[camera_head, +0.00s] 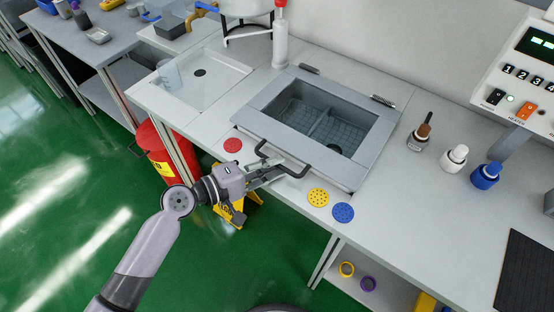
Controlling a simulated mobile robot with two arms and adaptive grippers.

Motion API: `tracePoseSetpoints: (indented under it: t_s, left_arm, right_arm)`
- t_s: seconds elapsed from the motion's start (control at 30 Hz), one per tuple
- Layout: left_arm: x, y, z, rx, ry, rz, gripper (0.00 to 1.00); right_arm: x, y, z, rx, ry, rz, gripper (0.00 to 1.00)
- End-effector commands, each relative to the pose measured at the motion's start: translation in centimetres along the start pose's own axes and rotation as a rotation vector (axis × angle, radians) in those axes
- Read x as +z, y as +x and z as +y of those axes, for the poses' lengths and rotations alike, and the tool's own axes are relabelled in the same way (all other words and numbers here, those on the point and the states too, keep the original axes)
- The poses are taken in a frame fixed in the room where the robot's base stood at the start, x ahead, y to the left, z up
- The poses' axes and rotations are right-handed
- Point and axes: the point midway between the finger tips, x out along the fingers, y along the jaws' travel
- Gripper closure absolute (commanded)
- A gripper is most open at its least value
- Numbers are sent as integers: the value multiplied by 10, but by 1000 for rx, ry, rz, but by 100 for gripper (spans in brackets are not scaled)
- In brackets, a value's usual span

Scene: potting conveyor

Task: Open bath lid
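The bath (348,107) is set into the white worktop. Its grey lid (265,123) is a flat frame lying down over it, with a gridded basin visible through the middle. Two dark hinges sit along the far edge. A black bar handle (296,173) runs along the lid's near edge. My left gripper (279,170) reaches in from the left, with its fingertips at the handle's middle-left part. The fingers overlap the bar, so I cannot tell whether they are closed on it. My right gripper is not in view.
Red (233,145), yellow (318,197) and blue (343,212) discs lie near the bath's front. Three small bottles, one of them blue (486,175), stand to the right by a control panel (522,85). A red-topped white cylinder (280,45) stands behind left.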

Motion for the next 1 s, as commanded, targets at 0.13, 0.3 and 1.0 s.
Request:
tracePoseSetpoints:
  t_s: [0.13,0.3,1.0]
  left_arm:
    - [0,12,1,1,1,0,82]
    - [0,16,0,-1,2,0,82]
    - [0,15,0,-1,1,0,100]
  right_arm:
    - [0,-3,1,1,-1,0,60]
    - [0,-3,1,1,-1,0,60]
    - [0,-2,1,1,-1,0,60]
